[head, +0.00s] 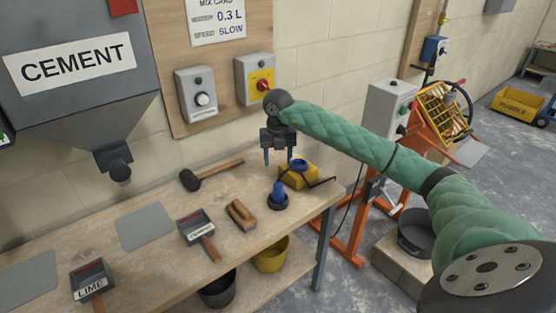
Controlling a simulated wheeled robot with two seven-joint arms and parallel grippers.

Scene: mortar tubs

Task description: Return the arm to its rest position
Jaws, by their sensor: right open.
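My right arm, in a green quilted sleeve, reaches in from the lower right of the head view to above the bench's right end. My right gripper (278,157) points down with its two fingers apart and nothing between them. It hangs above a blue upright object (279,192) in a dark round base on the wooden bench (165,262). A yellow device (299,178) with a black hose or cable lies just behind and to the right of that object. My left gripper is not in view.
A yellow switch box with a red knob (264,86) is on the wall close behind the gripper. A grey cement hopper (75,95) overhangs the bench at left. A mallet (192,181), wooden float (241,214) and labelled scoops lie on the bench. An orange mixer (440,113) stands at right.

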